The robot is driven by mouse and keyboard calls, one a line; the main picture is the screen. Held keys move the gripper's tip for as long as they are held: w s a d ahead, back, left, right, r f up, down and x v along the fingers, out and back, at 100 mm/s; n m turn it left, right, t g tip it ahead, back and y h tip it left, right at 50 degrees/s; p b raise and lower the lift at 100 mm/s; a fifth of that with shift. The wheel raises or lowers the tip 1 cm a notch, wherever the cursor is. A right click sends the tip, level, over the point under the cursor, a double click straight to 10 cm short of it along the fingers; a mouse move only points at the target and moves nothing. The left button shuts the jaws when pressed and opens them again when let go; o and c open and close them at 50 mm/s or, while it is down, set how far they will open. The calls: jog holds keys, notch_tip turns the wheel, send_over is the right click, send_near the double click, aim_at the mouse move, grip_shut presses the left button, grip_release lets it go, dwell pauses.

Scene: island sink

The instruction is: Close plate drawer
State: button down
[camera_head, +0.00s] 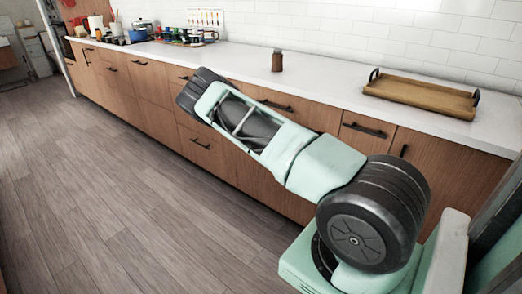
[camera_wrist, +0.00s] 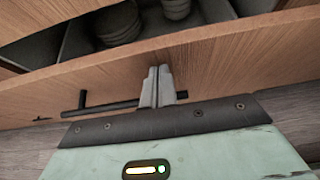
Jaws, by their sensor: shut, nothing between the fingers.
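The plate drawer shows in the wrist view, pulled open, with its wooden front (camera_wrist: 225,65) crossing the picture. Stacked grey dishes (camera_wrist: 118,25) lie inside its dark compartments, and another stack stands to the right of them. A black bar handle (camera_wrist: 105,108) is on the drawer front. My gripper (camera_wrist: 158,72) is shut and empty, with its fingers at the drawer front and overlapping the handle's right part. I cannot tell whether the fingers touch the front or the handle. In the head view my arm hides the gripper and the open drawer.
A long white counter (camera_head: 330,75) runs over closed wooden drawers and cabinets. On it are a wooden tray (camera_head: 420,92), a small brown jar (camera_head: 277,62), and pots and cups farther off, including a blue pot (camera_head: 138,36). The wooden floor (camera_head: 110,190) to the left is clear.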

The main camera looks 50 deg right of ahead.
jog(key=d+b, duration=0.1)
jog(key=d, duration=0.9)
jog(key=shift+w+d+r+b, duration=0.15)
jog(key=shift+d+b, duration=0.1)
jog(key=shift+b, duration=0.15)
